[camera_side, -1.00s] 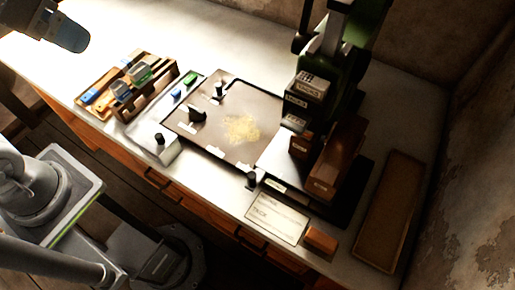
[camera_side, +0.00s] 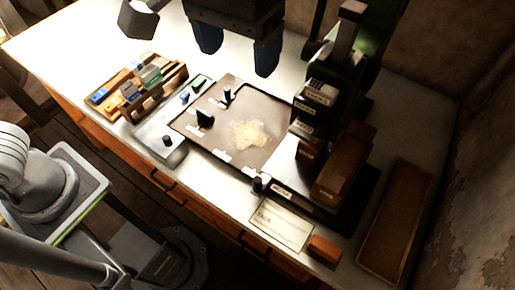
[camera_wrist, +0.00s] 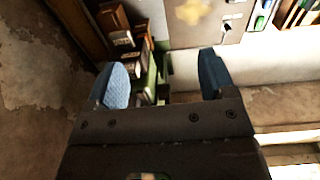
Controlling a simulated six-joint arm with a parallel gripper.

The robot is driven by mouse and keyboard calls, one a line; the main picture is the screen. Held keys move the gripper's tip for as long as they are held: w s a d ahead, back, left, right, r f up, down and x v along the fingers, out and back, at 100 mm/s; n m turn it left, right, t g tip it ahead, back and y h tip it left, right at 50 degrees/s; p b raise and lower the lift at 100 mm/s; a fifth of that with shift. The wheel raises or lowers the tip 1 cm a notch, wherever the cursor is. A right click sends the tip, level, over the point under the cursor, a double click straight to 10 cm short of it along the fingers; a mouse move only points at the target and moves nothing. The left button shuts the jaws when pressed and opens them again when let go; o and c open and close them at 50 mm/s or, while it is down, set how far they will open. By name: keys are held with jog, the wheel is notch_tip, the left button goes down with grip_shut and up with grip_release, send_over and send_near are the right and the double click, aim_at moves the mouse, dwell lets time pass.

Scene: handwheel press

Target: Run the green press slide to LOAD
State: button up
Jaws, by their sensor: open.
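The green press (camera_side: 368,45) stands at the back right of the bench in the side view, with a grey upright bar (camera_side: 346,32) at its front. Dark blocks with small pale labels (camera_side: 317,92) sit below the bar; I cannot read them surely. I cannot make out the handwheel or the slide's position. My gripper (camera_side: 238,46) is open and empty, its two blue fingers pointing down, to the left of the press and apart from it. In the wrist view, green parts of the press (camera_wrist: 151,78) show between the fingers of my gripper (camera_wrist: 162,78).
A dark plate (camera_side: 213,148) with a pale patch and black knobs lies left of the press. A wooden rack (camera_side: 150,98) stands farther left. Brown blocks (camera_side: 343,165) crowd the press front. A wooden tray (camera_side: 395,225) lies at right, near the wall. A white card (camera_side: 282,224) lies in front.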

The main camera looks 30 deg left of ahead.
jog(key=d+f, duration=0.1)
jog(key=d, duration=0.2)
send_over(257, 179)
notch_tip(257, 179, down, 21)
jog(key=shift+d+f, duration=0.1)
notch_tip(257, 179, down, 10)
jog(key=shift+f, duration=0.1)
jog(key=shift+c, duration=0.2)
jog(key=c, duration=1.2)
